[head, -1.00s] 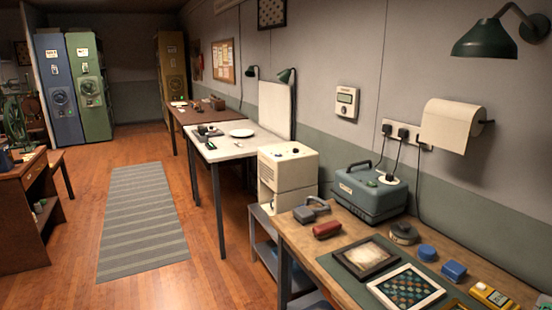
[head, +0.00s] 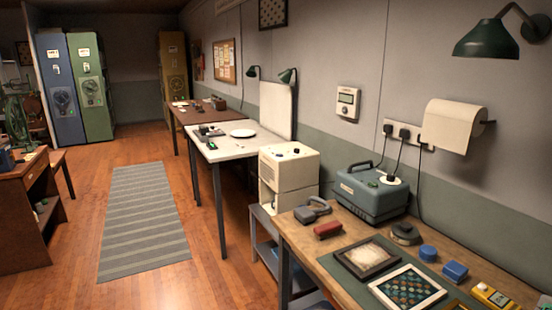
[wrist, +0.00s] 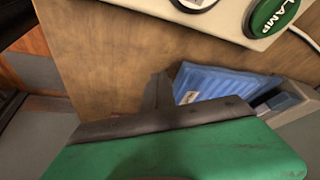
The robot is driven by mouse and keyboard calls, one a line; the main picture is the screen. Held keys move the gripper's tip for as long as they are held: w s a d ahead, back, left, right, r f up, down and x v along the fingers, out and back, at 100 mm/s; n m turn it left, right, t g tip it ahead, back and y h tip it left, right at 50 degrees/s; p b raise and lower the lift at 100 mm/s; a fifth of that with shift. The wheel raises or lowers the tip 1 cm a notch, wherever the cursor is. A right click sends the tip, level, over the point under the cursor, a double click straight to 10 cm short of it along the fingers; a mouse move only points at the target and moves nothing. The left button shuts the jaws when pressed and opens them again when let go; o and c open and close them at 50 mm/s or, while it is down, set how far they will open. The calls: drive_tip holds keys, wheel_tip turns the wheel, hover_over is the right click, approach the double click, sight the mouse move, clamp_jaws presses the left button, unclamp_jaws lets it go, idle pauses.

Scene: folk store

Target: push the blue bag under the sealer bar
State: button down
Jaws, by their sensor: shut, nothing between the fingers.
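The blue bag (wrist: 222,83) lies in the wrist view on a brown wooden surface, with ridges and a small white label. Its near edge is hidden behind the dark bar (wrist: 165,122) along the edge of a green body (wrist: 185,150); I take this for the sealer bar. I cannot tell how far the bag reaches under it. My gripper (wrist: 157,90) shows as a dark tapered shape at the bag's left, shut and empty, partly hidden by the bar. Whether it touches the bag is unclear. Bag, bar and gripper are not seen in the head view.
A cream box with a green button (wrist: 275,14) stands at the top right of the wrist view. A small grey part (wrist: 275,102) is right of the bag. The head view shows a cluttered workbench (head: 300,240) and open floor with a striped rug (head: 143,220).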

drive_tip(key=shift+f+b, duration=0.55)
drive_tip(key=shift+f, duration=0.15)
drive_tip(key=shift+r, duration=0.25)
drive_tip(key=shift+d, duration=0.1)
idle(0.6)
drive_tip(key=shift+w+d, duration=0.5)
drive_tip(key=shift+d, duration=0.35)
drive_tip(key=shift+a, duration=0.1)
drive_tip(key=shift+s+a, duration=0.5)
drive_tip(key=shift+a, duration=0.35)
wheel_tip(320, 180, up, 8)
drive_tip(key=p, duration=0.5)
